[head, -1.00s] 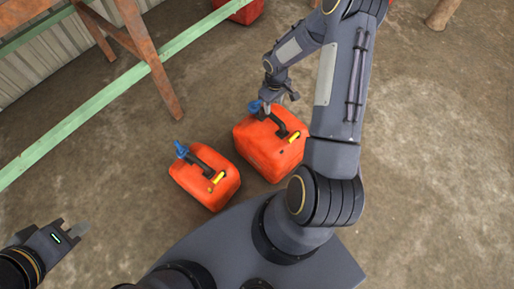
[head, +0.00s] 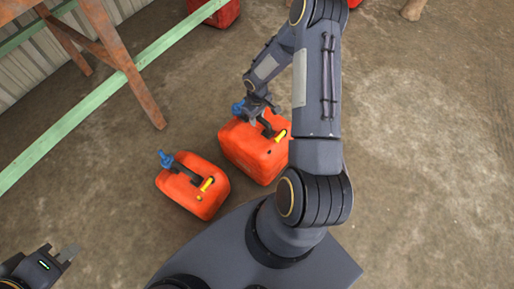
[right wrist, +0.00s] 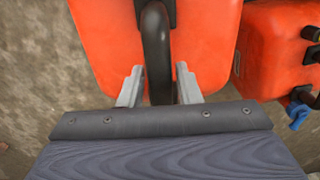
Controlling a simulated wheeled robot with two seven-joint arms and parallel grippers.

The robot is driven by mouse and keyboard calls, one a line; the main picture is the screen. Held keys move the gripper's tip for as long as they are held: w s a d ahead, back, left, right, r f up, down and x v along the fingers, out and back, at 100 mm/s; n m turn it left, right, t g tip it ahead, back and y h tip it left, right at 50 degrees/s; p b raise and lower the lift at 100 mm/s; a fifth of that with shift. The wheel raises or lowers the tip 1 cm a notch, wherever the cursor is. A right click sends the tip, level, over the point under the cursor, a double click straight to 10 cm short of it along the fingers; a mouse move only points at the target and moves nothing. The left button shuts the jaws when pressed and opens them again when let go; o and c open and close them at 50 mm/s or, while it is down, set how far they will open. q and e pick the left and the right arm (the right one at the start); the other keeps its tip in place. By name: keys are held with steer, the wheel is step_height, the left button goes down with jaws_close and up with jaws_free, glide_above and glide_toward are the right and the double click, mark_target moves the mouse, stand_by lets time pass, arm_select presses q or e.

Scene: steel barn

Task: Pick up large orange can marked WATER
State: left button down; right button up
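The larger orange can (head: 252,152) stands upright on the floor, with a black handle, blue spout and yellow part on top. No WATER lettering is readable. My right gripper (head: 262,108) is at the top of this can. In the right wrist view, my right gripper (right wrist: 159,88) is open, its fingers on either side of the black handle (right wrist: 157,45), with a gap visible at least on the right. My left gripper (head: 66,253) is at the lower left, away from the cans; its finger opening cannot be made out.
A smaller orange can (head: 192,188) stands just left of the larger one. In the right wrist view, another orange can (right wrist: 275,55) stands at the right. A green rail (head: 105,105) and a rusty wooden stand (head: 128,70) are behind on the left. Floor on the right is clear.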

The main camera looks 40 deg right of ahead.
jaws_close()
stand_by(1.0)
steer(key=shift+r, duration=0.1)
